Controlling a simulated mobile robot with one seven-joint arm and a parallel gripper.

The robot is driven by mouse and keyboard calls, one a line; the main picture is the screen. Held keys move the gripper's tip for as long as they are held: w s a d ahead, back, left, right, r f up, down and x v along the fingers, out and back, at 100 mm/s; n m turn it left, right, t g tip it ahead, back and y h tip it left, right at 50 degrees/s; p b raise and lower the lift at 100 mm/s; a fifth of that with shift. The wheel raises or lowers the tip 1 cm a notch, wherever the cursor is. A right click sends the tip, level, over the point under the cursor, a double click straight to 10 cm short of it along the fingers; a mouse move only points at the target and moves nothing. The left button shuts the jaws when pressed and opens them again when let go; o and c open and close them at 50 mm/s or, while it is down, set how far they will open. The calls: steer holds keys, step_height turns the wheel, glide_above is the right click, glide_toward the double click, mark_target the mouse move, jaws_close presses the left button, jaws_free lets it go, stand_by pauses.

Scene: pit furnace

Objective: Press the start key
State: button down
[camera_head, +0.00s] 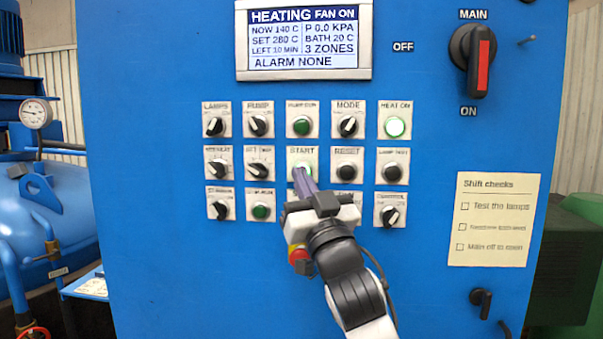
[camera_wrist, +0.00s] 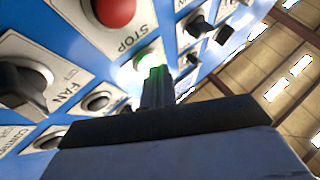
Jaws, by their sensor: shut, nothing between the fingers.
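The start key (camera_head: 309,168) is a round green key on a white plate labelled START, in the middle row of the blue panel. It glows green and my gripper partly covers it. My gripper (camera_head: 298,173) is shut and empty, its fingertips at the key. In the wrist view the lit green key (camera_wrist: 147,57) lies right at the tips of my gripper (camera_wrist: 157,75), which show a green glow. I cannot tell whether the tips touch the key or how far it is pushed in.
The display (camera_head: 304,40) reads HEATING FAN ON and ALARM NONE. The HEAT ON lamp (camera_head: 395,127) is lit. A red STOP button (camera_wrist: 115,10) and a FAN knob (camera_wrist: 22,85) are close in the wrist view. The RESET key (camera_head: 347,171) is right of START.

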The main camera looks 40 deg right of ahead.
steer(key=shift+s+a, duration=0.1)
steer(key=shift+a, duration=0.05)
steer(key=shift+s+a+b, duration=0.3)
steer(key=shift+s+a, duration=0.1)
steer(key=shift+a, duration=0.05)
stand_by(0.4)
steer(key=s+a+b, duration=0.1)
steer(key=s+a, duration=0.2)
steer(key=shift+s+a, duration=0.15)
steer(key=shift+a, duration=0.25)
stand_by(0.7)
